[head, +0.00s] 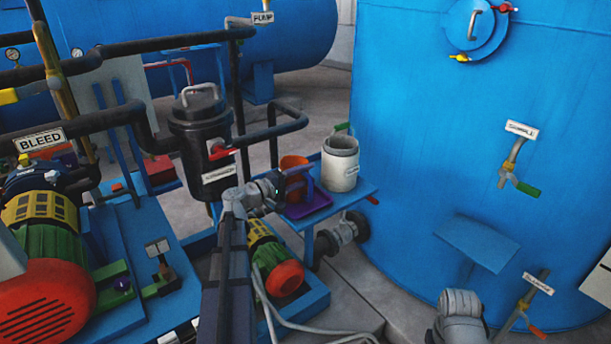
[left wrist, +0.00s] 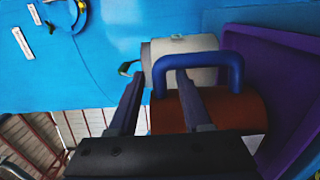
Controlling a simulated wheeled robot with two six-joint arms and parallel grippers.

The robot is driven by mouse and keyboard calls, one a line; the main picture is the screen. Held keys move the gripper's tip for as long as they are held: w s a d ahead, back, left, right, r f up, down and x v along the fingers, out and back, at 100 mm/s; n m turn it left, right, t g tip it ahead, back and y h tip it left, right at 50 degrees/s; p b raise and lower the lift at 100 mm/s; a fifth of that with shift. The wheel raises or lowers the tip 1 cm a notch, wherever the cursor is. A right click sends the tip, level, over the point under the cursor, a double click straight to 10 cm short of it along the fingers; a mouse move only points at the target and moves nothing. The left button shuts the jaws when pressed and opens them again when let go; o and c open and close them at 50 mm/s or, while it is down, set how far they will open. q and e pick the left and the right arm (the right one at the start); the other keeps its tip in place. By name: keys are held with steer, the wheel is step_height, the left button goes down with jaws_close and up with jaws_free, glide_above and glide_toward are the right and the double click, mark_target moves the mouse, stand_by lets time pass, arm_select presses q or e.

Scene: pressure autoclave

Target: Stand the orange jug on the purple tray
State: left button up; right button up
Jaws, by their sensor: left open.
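The orange jug (head: 294,163) with its blue handle is upright at the purple tray (head: 312,208), toward its back left part. My left arm partly covers it, and I cannot see its base clearly. My left gripper (head: 281,184) is open at the handle. In the left wrist view the jug (left wrist: 225,112) shows dark orange, and its blue handle (left wrist: 203,61) arches over it. One finger is beside the handle and the other reaches into its loop, so part of the handle lies between the open fingers (left wrist: 163,85). The purple tray (left wrist: 270,60) shows behind.
A white-grey container (head: 340,165) stands on the blue shelf (head: 345,195), close right of the jug. A black lidded vessel (head: 200,130) with a red-handled valve stands just left. The large blue tank (head: 430,120) rises at the right. A green and red pump motor (head: 272,262) sits below.

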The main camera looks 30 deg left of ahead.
arm_select(q)
steer(key=shift+r, duration=0.3)
steer(key=v, duration=1.2)
steer(key=shift+f, duration=0.15)
steer(key=d+f+m+g+h, duration=0.1)
steer(key=d+f+m+g, duration=0.5)
steer(key=d, duration=0.7)
steer(key=d+f+m+g+h, duration=0.15)
steer(key=d+f+g, duration=0.45)
steer(key=d, duration=0.8)
steer(key=s+d+f+m+g+y, duration=0.4)
steer(key=s+d+f+m+y, duration=0.5)
steer(key=d, duration=0.5)
steer(key=s+y, duration=0.2)
steer(key=s, duration=0.1)
steer(key=shift+s+d+f+g, duration=0.15)
steer(key=shift+s+f+g, duration=0.15)
steer(key=shift+f, duration=0.1)
